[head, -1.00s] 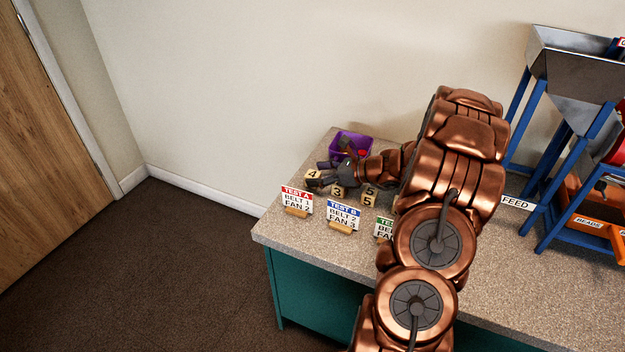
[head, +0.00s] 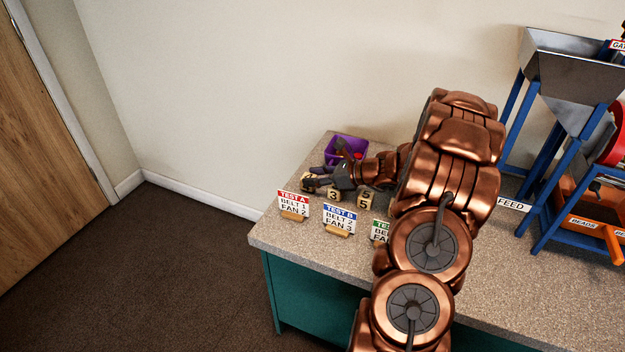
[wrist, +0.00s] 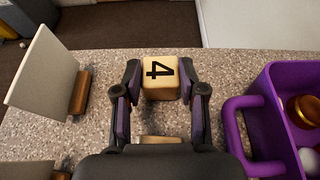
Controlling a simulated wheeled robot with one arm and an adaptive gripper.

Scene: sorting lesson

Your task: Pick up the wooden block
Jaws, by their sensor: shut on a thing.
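A wooden block marked 4 (wrist: 160,79) sits between the two fingers of my gripper (wrist: 160,91) in the wrist view. The fingers are shut on its sides. In the head view my gripper (head: 322,183) is low at the table's far-left end and mostly hides this block. I cannot tell if the block still touches the table. Other wooden blocks stand close by: one marked 3 (head: 333,195) and one marked 5 (head: 362,203), with another behind it. Part of a block (wrist: 160,139) shows between my gripper's base and the held block.
A purple bin (head: 346,149) with beads and a ball stands beside my gripper. A blue-framed hopper machine (head: 560,130) stands at the right.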

